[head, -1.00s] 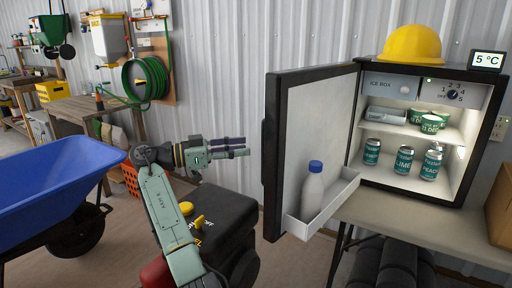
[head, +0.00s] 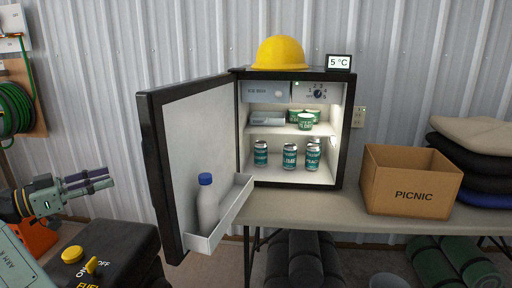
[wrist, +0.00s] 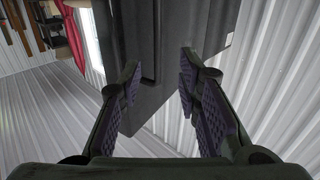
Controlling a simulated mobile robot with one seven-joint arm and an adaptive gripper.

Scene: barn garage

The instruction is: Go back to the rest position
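My gripper (head: 108,178) is at the left edge of the head view, pointing right toward the open fridge door (head: 190,110). In the wrist view its two padded fingers (wrist: 160,78) are apart with nothing held between them. A dark panel (wrist: 172,50), apparently the outside of the fridge door, lies beyond the fingers. The fridge (head: 347,125) stands open on the table, lit inside. Cans (head: 289,155) stand on its lower level, and green tubs (head: 306,122) sit on the shelf. A white bottle with a blue cap (head: 207,205) stands in the door bin.
A cardboard picnic box (head: 412,190) stands on the table (head: 300,207) right of the fridge, beside stacked cushions (head: 480,150). A yellow hard hat (head: 278,53) is on the fridge. A black fuel unit (head: 120,245) is below my gripper. Rolls (head: 300,258) lie under the table.

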